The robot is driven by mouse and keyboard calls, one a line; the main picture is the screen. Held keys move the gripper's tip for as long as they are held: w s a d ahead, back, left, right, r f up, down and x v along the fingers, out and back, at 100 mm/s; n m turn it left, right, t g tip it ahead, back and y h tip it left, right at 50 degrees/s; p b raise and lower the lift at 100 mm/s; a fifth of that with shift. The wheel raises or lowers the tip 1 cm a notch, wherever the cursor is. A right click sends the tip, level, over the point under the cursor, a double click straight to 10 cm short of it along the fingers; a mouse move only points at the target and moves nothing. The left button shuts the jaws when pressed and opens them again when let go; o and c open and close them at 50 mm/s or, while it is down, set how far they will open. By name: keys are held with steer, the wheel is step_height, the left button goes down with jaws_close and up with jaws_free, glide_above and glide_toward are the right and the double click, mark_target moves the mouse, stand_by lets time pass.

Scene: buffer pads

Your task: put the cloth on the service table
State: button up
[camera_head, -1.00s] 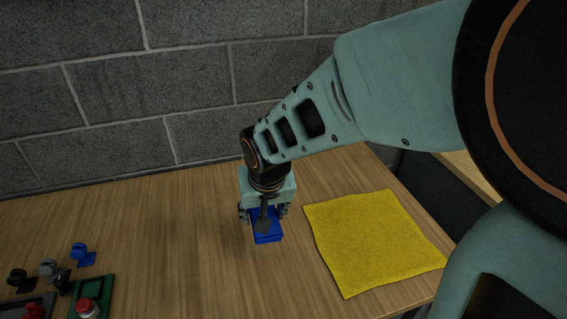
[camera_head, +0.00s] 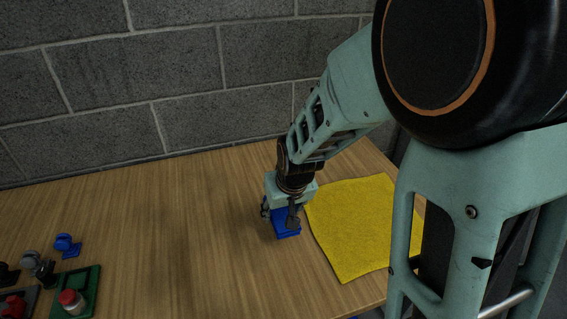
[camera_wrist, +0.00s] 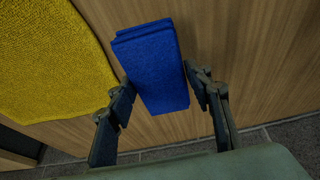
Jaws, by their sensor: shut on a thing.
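The wooden table (camera_head: 170,210) is clear left of my gripper. At the far left stand a blue knob part (camera_head: 66,245), a grey one (camera_head: 38,266) and a green tray (camera_head: 85,296) with a red button (camera_head: 72,302). A block wall (camera_head: 180,80) rises behind.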

steer(key=shift+w+d+f, duration=0.25)
steer(key=shift+d+f, duration=0.15)
steer(key=shift+f, duration=0.2)
steer(key=shift+w+d+f, duration=0.25)
steer(key=shift+d+f, duration=0.15)
steer(key=shift+f, duration=0.2)
steer(key=shift+d+f+b, duration=0.1)
steer(key=shift+f+b, duration=0.35)
steer(key=shift+f, duration=1.15)
steer(key=shift+f, duration=0.15)
steer(key=o, duration=1.1)
steer(key=shift+r, duration=0.6)
steer(key=p+v, duration=0.2)
steer(key=v, duration=0.9)
steer(key=shift+s+d, duration=0.1)
steer(key=shift+s, duration=0.15)
